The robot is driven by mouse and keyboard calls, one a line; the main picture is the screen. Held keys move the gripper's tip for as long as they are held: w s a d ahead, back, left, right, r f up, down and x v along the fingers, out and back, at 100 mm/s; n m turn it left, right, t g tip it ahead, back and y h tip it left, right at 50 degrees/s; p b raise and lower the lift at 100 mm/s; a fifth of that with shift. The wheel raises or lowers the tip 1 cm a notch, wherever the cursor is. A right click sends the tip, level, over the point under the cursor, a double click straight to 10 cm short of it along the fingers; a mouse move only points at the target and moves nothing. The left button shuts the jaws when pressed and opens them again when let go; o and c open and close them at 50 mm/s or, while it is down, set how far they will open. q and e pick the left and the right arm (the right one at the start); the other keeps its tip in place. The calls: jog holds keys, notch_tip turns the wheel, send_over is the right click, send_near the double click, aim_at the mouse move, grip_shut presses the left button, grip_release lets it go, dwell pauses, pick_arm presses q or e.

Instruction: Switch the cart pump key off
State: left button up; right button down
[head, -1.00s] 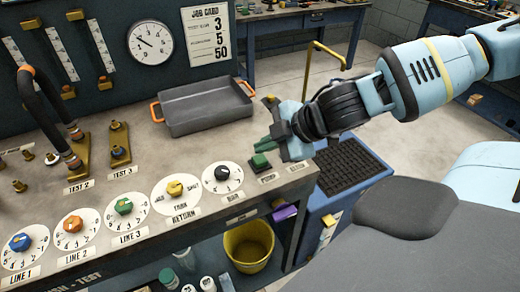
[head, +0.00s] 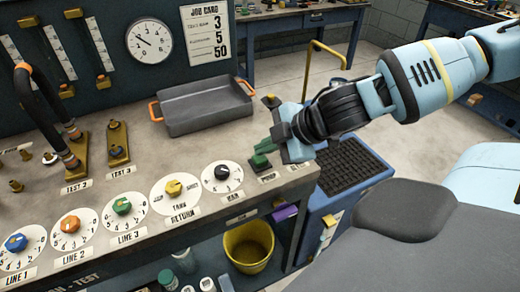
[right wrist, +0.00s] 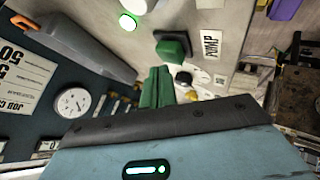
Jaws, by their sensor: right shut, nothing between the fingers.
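The pump key is a green block (head: 260,161) on a dark base at the front right of the bench top, behind the PUMP label (head: 267,178). In the right wrist view the key (right wrist: 173,47) stands beside its PUMP label (right wrist: 208,43). My right gripper (head: 266,145) is shut and empty, with its green fingertips just above and behind the key in the head view. In the right wrist view the fingertips (right wrist: 157,82) lie below the key; I cannot tell whether they touch it. A lamp (right wrist: 127,22) near the key glows green. My left gripper is out of view.
Several round dials, including the black-knobbed BAR dial (head: 222,174), line the bench front. A grey tray (head: 205,118) with orange handles lies behind. A yellow bucket (head: 249,247) stands below. A blue cart with a black mat (head: 350,165) is at the right.

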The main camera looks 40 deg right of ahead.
jog(key=shift+f, duration=0.15)
jog(key=shift+f, duration=0.2)
dwell(0.3)
jog(key=shift+f+b, duration=0.15)
jog(key=shift+b, duration=0.25)
jog(key=shift+r, duration=0.25)
jog(key=shift+r+p, duration=0.75)
